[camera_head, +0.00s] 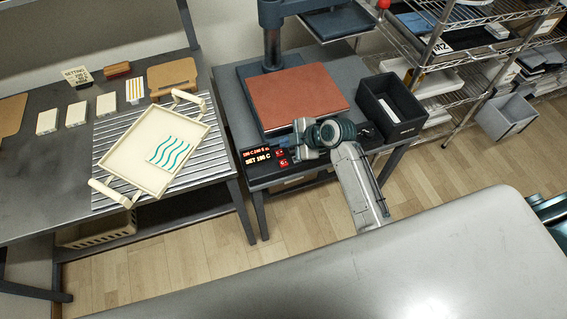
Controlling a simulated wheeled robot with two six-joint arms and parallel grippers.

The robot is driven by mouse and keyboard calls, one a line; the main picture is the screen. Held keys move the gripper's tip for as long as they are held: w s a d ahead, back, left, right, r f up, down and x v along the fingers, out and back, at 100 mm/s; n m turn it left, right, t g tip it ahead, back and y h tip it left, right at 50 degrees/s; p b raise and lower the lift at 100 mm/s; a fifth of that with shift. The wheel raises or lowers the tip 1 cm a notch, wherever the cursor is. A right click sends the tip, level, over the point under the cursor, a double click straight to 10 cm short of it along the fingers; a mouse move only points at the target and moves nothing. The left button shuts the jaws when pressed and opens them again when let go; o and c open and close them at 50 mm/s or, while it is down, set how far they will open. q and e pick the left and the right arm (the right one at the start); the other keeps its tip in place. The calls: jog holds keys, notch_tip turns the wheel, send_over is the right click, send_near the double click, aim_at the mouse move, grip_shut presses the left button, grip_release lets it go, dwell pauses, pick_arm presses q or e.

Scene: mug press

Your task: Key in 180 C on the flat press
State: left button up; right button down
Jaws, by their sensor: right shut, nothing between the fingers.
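The flat press (292,98) stands on a small dark table, with a red-brown pad on its base. Its control panel (258,160) is at the front left corner, with a lit display. The lower line seems to read SET 190 C, but the digits are small and I cannot be sure. Two red buttons, an upper one (281,152) and a lower one (283,162), sit right of the display. My right gripper (289,142) is shut and empty, pointing left just above the upper button. I cannot tell whether it touches. My left gripper is out of view.
A cream tray (128,158) with teal wavy lines lies on a slatted mat on the left table. A black bin (391,108) stands right of the press. Wire shelves (453,75) are at the right. A card, pale boxes and boards lie at the back left.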

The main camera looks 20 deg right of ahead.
aim_at(287, 164)
notch_tip(287, 164, down, 7)
jog(key=b, duration=0.5)
jog(key=shift+f, duration=0.3)
dwell(1.5)
jog(key=shift+f+b, duration=0.1)
jog(key=shift+b, duration=0.2)
jog(key=shift+f, duration=0.35)
